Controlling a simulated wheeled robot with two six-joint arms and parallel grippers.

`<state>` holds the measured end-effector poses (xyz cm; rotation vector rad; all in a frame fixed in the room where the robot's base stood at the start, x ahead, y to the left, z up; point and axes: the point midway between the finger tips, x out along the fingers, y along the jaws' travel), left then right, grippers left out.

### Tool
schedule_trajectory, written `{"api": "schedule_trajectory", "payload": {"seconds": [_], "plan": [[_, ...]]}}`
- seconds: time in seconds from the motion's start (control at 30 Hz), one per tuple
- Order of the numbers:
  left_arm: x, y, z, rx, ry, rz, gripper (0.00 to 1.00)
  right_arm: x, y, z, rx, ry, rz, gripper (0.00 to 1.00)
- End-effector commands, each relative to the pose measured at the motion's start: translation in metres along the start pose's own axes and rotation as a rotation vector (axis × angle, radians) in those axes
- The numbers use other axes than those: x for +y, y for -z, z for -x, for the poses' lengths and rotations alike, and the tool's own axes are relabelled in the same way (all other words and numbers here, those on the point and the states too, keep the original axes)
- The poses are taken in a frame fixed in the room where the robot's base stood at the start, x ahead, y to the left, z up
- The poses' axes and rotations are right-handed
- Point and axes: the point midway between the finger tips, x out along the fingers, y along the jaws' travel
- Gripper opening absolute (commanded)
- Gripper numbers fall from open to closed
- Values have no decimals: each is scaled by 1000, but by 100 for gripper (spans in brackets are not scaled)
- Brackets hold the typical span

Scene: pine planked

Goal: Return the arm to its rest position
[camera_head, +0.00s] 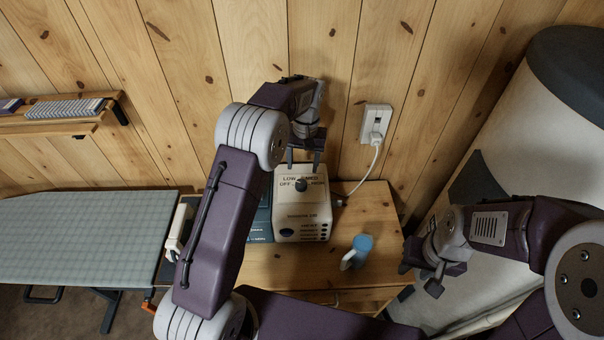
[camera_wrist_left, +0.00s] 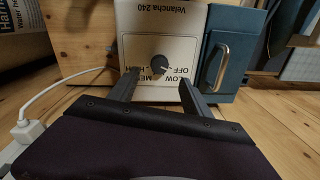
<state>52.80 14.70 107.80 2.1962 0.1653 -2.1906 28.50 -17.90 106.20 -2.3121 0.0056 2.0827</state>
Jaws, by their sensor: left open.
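My left arm reaches in from the left in the head view. Its gripper (camera_head: 304,166) is open and empty, with its fingers pointing down near the cream appliance (camera_head: 300,228) with a dark knob (camera_head: 302,185). In the left wrist view the two fingers of this gripper (camera_wrist_left: 158,82) are apart. The knob (camera_wrist_left: 160,65) appears between them, on the panel marked OFF, LOW, MED and HIGH; no contact can be made out. My right gripper (camera_head: 422,276) is at the right of the head view, with its fingers apart and nothing between them.
A blue-grey box (camera_wrist_left: 232,52) stands beside the appliance. A cord runs to the wall outlet (camera_head: 376,122). An ironing board (camera_head: 80,240) is left; a large pale rounded object (camera_head: 530,130) is right.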

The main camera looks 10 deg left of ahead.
Motion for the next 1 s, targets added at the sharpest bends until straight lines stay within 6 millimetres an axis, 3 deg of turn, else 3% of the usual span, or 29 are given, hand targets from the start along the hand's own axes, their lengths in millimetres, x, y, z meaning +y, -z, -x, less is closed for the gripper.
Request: {"api": "schedule_trajectory", "payload": {"seconds": [0.5, 0.57, 0.67, 0.8, 0.87, 1.0], "plan": [[-1, 0, 3, 0, 0, 2, 57, 0, 0, -1, 0, 0, 0, 36], [-3, 3, 11, 18, -4, 6, 57, 0, 0, -1, 0, 0, 0, 36], [-10, 4, 42, 72, -15, 22, 57, 0, 0, -4, 0, 0, 0, 36], [-28, -45, 61, 60, -23, 44, 57, 0, -1, -8, 0, 0, 0, 36], [-34, -67, 60, 59, -30, 45, 57, 0, -1, -9, 0, 0, 0, 36], [-45, -131, 42, 56, -48, 32, 57, 0, -1, -12, 0, 0, 0, 36]]}}
